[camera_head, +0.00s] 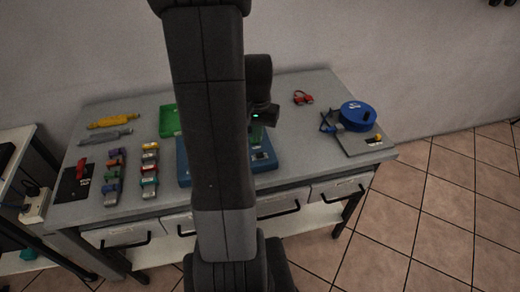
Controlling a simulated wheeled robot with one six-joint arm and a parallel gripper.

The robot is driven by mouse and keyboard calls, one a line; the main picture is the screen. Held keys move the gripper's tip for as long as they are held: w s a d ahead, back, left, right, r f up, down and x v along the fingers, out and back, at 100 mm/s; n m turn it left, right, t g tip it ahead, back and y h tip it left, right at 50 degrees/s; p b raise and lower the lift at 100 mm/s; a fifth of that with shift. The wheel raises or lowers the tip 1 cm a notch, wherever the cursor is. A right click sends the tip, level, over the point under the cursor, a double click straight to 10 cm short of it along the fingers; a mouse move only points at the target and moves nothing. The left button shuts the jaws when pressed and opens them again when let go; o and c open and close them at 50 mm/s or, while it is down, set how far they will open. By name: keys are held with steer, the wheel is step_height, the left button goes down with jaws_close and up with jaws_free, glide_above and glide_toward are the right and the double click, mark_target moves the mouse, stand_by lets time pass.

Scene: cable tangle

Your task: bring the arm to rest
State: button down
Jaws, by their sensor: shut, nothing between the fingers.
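My arm stands upright through the middle of the head view and covers part of the bench. My gripper (260,132) is partly hidden behind the arm, below the dark wrist with a small green light. It is shut and empty, over the blue tray (184,172) on the grey workbench (225,190). The fingertips are hard to make out.
Yellow (113,121) and grey (105,136) tools and several coloured connectors (149,170) lie left. A green bin (169,121) is partly hidden.

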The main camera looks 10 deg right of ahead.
mark_target(258, 155)
steer(key=shift+r, duration=0.2)
step_height(258, 155, down, 7)
steer(key=b, duration=0.5)
steer(key=shift+b, duration=0.35)
steer(key=shift+r, duration=0.1)
